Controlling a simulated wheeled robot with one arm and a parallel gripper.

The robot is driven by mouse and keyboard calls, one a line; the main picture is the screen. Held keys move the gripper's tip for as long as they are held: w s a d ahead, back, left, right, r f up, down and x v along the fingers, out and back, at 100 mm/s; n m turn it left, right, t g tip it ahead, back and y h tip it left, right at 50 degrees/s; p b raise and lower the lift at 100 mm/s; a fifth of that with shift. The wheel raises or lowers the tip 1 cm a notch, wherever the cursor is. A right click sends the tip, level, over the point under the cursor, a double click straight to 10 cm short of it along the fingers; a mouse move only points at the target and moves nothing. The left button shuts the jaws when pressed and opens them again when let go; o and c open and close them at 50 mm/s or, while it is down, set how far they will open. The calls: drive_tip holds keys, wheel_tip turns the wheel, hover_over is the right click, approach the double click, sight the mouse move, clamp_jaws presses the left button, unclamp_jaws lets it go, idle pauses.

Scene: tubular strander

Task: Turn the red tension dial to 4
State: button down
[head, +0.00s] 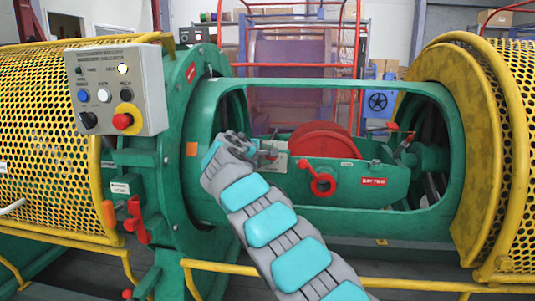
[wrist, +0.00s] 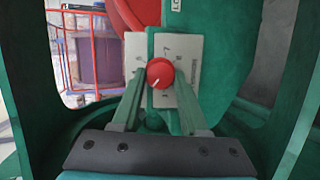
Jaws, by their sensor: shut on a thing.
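The red tension dial (wrist: 159,73) shows in the wrist view as a round knob in front of a pale scale plate (wrist: 186,60). A white pointer line on the dial points down and to the left. A mark like a 7 stands above the dial; the other marks are too small to read surely. My gripper (wrist: 159,88) has its two green fingers on either side of the dial and is shut on it. In the head view my gripper (head: 262,153) reaches into the green housing's opening, and I cannot make out the dial there.
A red reel (head: 321,141) lies inside the green housing (head: 330,87), whose walls surround my gripper. A grey control box (head: 122,88) with a red button is at the left. Yellow mesh guards (head: 38,150) flank the housing.

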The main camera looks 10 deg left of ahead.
drive_tip(key=m+y, duration=0.1)
drive_tip(key=m, duration=0.2)
drive_tip(key=m+g, duration=0.1)
drive_tip(key=m, duration=0.2)
drive_tip(key=m+g+y+b, duration=0.1)
drive_tip(key=m, duration=0.1)
drive_tip(key=shift+d+r+m+y, duration=0.1)
drive_tip(key=shift+d+m+y, duration=0.2)
drive_tip(key=shift+m, duration=0.1)
idle(0.5)
drive_tip(key=shift+c, duration=2.2)
unclamp_jaws()
drive_tip(key=shift+r, duration=0.1)
drive_tip(key=shift+r, duration=0.1)
drive_tip(key=b+v, duration=0.1)
drive_tip(key=v, duration=0.6)
drive_tip(key=shift+s, duration=0.25)
